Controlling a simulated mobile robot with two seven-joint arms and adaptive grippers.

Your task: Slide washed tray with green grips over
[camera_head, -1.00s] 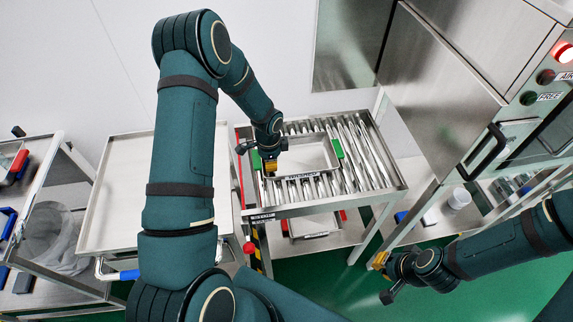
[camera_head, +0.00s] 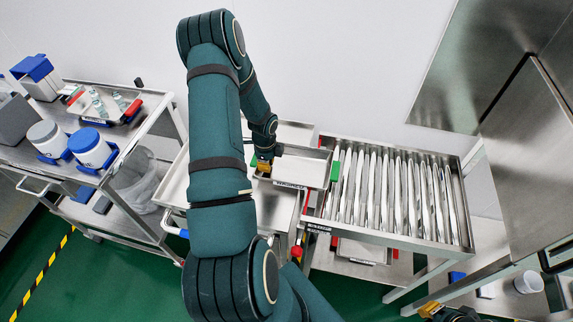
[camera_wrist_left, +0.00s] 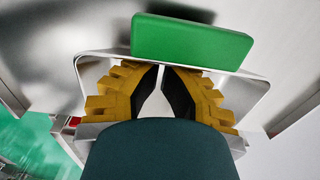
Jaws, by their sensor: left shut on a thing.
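The steel tray with green grips (camera_head: 305,153) lies across the left end of the roller table (camera_head: 398,239) and the flat steel trolley (camera_head: 172,187) to its left. One green grip (camera_head: 336,170) shows at its right end. The other green grip (camera_wrist_left: 192,42) shows in the left wrist view, beside the fingers. My left gripper (camera_head: 264,167) is shut on the tray's left end; the exact contact is partly hidden. My right gripper (camera_head: 432,310) is at the bottom edge, away from the tray, mostly cut off.
A lower shelf under the rollers holds another tray (camera_head: 362,251) with red grips. A cart at the left carries blue-lidded tubs (camera_head: 90,148) and a tray with red grips (camera_head: 104,103). A steel washer (camera_head: 530,150) stands at the right. The rollers are otherwise clear.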

